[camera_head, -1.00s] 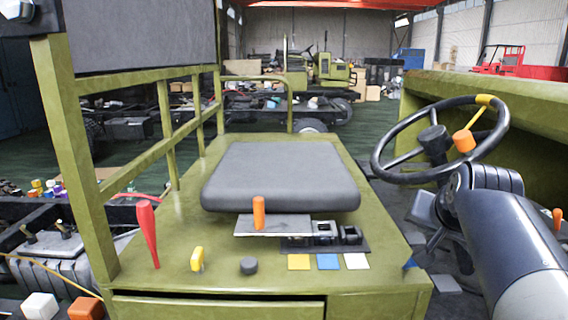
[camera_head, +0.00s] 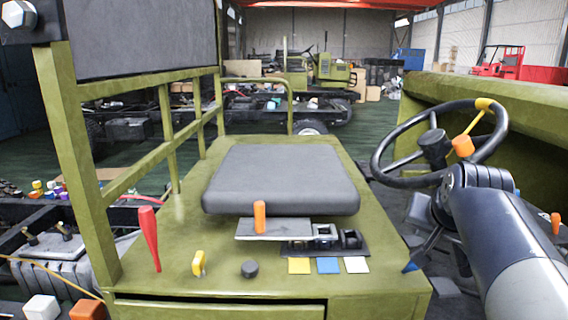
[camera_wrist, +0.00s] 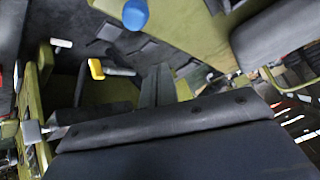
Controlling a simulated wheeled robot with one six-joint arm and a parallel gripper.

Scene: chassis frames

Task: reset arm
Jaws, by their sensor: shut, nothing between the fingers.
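My arm comes in at the lower right of the head view, its dark joint in front of the lower part of the steering wheel (camera_head: 378,150). My gripper does not show in the head view, and I cannot make it out in the wrist view. The wrist view is tilted and mostly filled by a large dark panel (camera_wrist: 190,145). A blue round knob (camera_wrist: 135,14) and a yellow piece (camera_wrist: 96,69) show beyond it.
The green cab base (camera_head: 380,270) carries a grey seat (camera_head: 280,180), a red lever (camera_head: 149,236), an orange knob (camera_head: 259,216) and a yellow switch (camera_head: 198,263). A blue-tipped lever (camera_head: 411,267) stands left of my arm. A green rail frame (camera_head: 75,160) stands at left.

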